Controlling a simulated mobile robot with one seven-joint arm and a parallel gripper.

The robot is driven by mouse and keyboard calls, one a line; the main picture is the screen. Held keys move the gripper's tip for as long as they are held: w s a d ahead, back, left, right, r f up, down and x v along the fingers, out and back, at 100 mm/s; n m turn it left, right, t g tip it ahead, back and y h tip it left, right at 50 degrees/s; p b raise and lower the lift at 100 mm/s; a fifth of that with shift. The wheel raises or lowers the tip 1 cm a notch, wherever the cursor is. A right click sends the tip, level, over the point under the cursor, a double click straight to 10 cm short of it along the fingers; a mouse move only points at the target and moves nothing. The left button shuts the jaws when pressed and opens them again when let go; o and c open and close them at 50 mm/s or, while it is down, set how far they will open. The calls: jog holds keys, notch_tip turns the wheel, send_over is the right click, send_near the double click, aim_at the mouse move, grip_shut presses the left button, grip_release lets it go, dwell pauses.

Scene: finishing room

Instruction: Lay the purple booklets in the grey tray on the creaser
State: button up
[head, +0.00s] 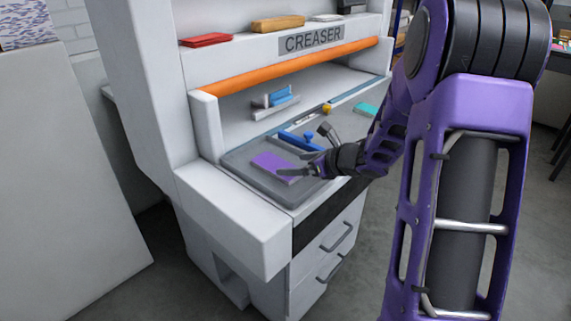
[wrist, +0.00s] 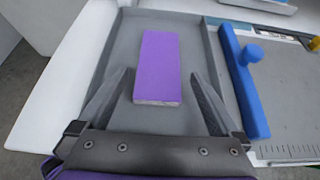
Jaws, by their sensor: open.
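A purple booklet (head: 275,165) lies in the grey tray (head: 240,167) on the creaser (head: 311,40). In the wrist view the purple booklet (wrist: 158,62) lies flat on the floor of the grey tray (wrist: 192,45), apart from the side walls. My gripper (head: 296,172) is over the near part of the tray. In the wrist view my gripper (wrist: 158,82) is open, with one finger on each side of the booklet's near end and gaps to both sides. No other purple booklet shows.
A blue bar with a knob (wrist: 247,90) stands right of the tray, beside a grey ruled bed (wrist: 295,105). An orange bar (head: 290,67) crosses the creaser above. A blue item (head: 276,98) and a teal item (head: 366,108) lie further back.

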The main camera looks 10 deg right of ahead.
jog(key=v, duration=0.6)
jog(key=shift+s+d+r, duration=0.1)
jog(key=shift+s, duration=0.1)
jog(key=shift+w+r, duration=0.1)
